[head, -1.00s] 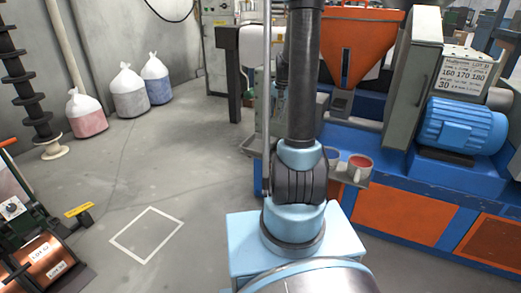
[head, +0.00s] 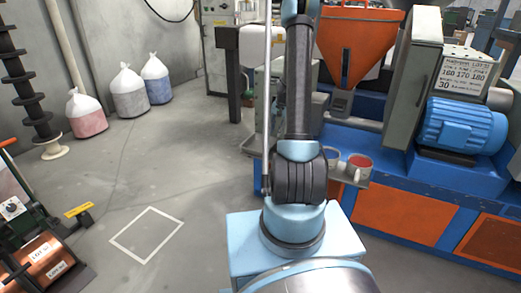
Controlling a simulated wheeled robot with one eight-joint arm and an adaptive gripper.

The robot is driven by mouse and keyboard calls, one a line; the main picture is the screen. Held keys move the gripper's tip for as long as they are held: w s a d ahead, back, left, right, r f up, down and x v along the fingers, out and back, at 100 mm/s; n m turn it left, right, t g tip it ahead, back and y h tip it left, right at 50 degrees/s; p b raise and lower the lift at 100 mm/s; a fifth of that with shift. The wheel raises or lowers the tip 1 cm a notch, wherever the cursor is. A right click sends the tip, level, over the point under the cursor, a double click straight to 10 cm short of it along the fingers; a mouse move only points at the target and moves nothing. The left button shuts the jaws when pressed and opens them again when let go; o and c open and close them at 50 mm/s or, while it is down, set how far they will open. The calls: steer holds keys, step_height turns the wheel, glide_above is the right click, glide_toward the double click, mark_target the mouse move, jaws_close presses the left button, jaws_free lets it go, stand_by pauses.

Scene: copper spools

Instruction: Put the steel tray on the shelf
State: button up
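My gripper is not in view; my arm rises through the middle of the picture and out past the top edge. A flat grey ledge or tray (head: 253,150) juts out at the front of the blue machine, partly hidden behind my arm. I cannot tell whether it is the steel tray or the shelf. A mug with red contents (head: 359,168) stands at its right end, with another mug (head: 332,160) beside it, partly hidden by my arm. No other tray or shelf can be clearly made out.
The blue machine (head: 400,178) with an orange hopper (head: 352,45) and motor (head: 468,128) fills the right. Sacks (head: 130,92) stand by the back left wall. A copper spool (head: 45,262) lies at lower left. The floor around the white marked square (head: 147,234) is clear.

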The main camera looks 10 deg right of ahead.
mark_target(264, 146)
steer(key=f, duration=0.4)
steer(key=a+f, duration=0.1)
steer(key=f, duration=0.1)
steer(key=shift+w+f, duration=0.25)
steer(key=shift+w, duration=0.1)
steer(key=shift+w+a+f, duration=0.15)
steer(key=shift+w+f, duration=0.05)
steer(key=shift+f, duration=0.35)
steer(key=shift+w+a+f, duration=0.15)
steer(key=shift+f, duration=0.45)
steer(key=shift+w+a+f, duration=0.15)
steer(key=shift+w+f, duration=0.05)
steer(key=shift+f, duration=0.35)
steer(key=shift+a+f, duration=0.1)
steer(key=shift+f, duration=0.75)
steer(key=shift+c, duration=0.2)
jaws_close()
